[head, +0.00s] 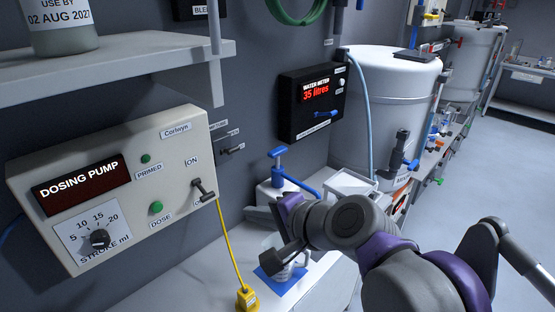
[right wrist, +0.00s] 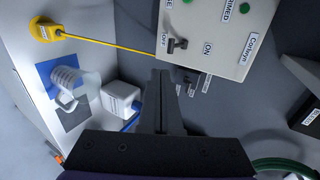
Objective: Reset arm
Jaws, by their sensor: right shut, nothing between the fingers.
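My right arm enters from the right in the head view, and its gripper (head: 262,215) is over the bench by the wall. In the right wrist view its fingers (right wrist: 161,82) are together, with nothing held between them. They point toward the wall below the dosing pump box (head: 125,185), apart from its switch (right wrist: 177,44). A clear jug (right wrist: 67,84) stands on a blue mat beneath the arm, partly hidden by the gripper in the head view. My left gripper is not in view.
A white bottle with a blue pump top (head: 278,160) stands close behind the gripper. A water meter (head: 312,100) reads 35 litres. A large white tank (head: 385,110) stands behind. Open floor (head: 500,190) lies right.

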